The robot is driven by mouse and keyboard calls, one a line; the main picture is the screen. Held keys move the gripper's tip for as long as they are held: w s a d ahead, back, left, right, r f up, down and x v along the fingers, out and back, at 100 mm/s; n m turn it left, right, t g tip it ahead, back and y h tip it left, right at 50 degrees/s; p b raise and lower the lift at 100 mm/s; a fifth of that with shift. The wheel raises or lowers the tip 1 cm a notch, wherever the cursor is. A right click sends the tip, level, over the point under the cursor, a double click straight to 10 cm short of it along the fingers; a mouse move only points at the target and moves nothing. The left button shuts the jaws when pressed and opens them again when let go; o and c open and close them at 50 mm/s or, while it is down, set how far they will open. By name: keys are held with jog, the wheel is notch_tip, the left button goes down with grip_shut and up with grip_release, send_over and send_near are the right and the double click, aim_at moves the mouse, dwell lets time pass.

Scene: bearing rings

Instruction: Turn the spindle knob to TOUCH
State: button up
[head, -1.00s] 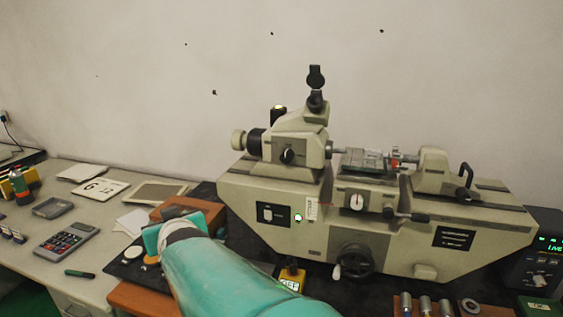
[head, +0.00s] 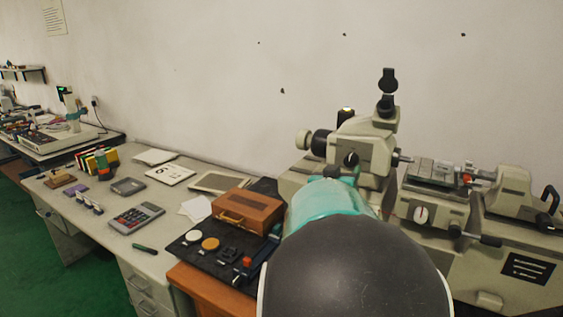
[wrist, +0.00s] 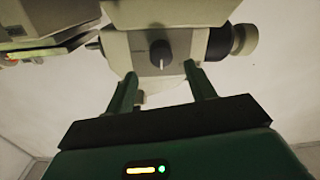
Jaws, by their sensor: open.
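The spindle knob is a small black knob (wrist: 160,53) on the pale face of the measuring machine's head, in the upper middle of the wrist view. A light mark shows at its lower end; the lettering beside it is too small to read. The knob also shows in the head view (head: 351,159), just above my arm. My gripper (wrist: 160,73) is open, with its two green fingers pointing at that face. In the wrist view the knob lies between and beyond the fingertips, not visibly touched.
The machine's large round end knob (wrist: 243,39) stands right of the knob in the wrist view. In the head view, the machine's slide and dial (head: 422,214) are at right, and a brown wooden case (head: 247,211) sits on the dark mat left of my arm.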

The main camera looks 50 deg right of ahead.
aim_at(349, 162)
jog(key=d, duration=0.2)
jog(key=w+d, duration=0.1)
jog(key=d, duration=0.2)
jog(key=shift+w+d, duration=0.1)
jog(key=shift+d, duration=0.15)
jog(key=c, duration=1)
